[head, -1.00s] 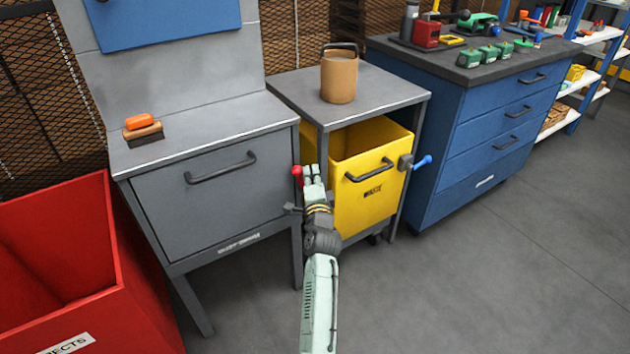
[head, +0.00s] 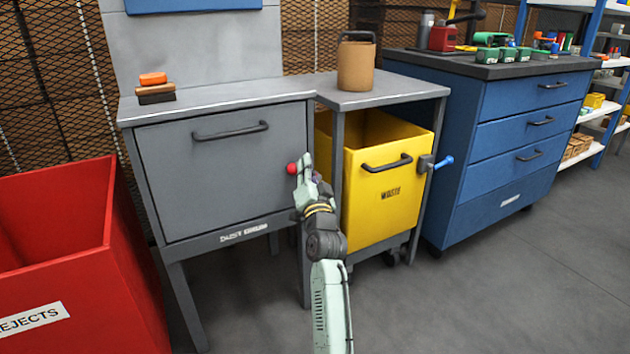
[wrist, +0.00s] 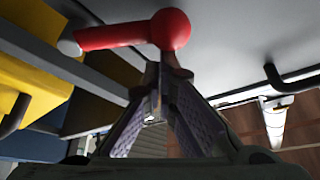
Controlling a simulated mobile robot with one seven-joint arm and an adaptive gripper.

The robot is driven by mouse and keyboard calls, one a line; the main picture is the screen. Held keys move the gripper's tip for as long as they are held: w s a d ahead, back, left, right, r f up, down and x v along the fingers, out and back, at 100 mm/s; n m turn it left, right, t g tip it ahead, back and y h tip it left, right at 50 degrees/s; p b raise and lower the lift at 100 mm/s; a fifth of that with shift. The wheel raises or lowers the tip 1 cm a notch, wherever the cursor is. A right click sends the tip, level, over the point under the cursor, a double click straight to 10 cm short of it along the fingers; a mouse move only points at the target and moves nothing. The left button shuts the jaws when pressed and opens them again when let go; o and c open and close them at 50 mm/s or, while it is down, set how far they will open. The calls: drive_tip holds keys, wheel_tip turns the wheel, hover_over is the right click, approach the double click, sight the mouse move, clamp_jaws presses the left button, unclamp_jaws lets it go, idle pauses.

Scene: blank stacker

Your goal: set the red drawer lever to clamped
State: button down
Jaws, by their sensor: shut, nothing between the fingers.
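The red lever (head: 292,168) is at the right edge of the grey dust drawer (head: 222,172). In the head view only its round red knob shows, just left of my gripper. In the wrist view the red lever (wrist: 130,33) has a knob at its right end and a shaft running left to a grey pivot. My gripper (head: 305,165) is shut and empty, right beside the knob. In the wrist view my gripper's fingertips (wrist: 163,62) meet just below the knob; I cannot tell whether they touch it. My gripper hides part of the lever in the head view.
A yellow waste bin (head: 385,205) stands right of the drawer, beside a blue lever (head: 443,162) on the table leg. A red rejects bin (head: 60,235) stands at left. A brown canister (head: 356,66) and a brush (head: 155,88) sit above. Floor at right is clear.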

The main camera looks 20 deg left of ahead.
drive_tip(key=shift+s+a+f+b, duration=0.1)
drive_tip(key=shift+s+a+f, duration=0.2)
drive_tip(key=shift+f, duration=0.2)
drive_tip(key=shift+s+a+f+b, duration=0.1)
drive_tip(key=shift+s+a+f, duration=0.2)
drive_tip(key=shift+f, duration=0.25)
drive_tip(key=shift+s+a+f+b, duration=0.1)
drive_tip(key=shift+s+a+f, duration=0.2)
drive_tip(key=shift+f, duration=0.35)
drive_tip(key=shift+d, duration=0.1)
wheel_tip(320, 180, up, 10)
drive_tip(key=shift+r, duration=0.1)
idle(0.3)
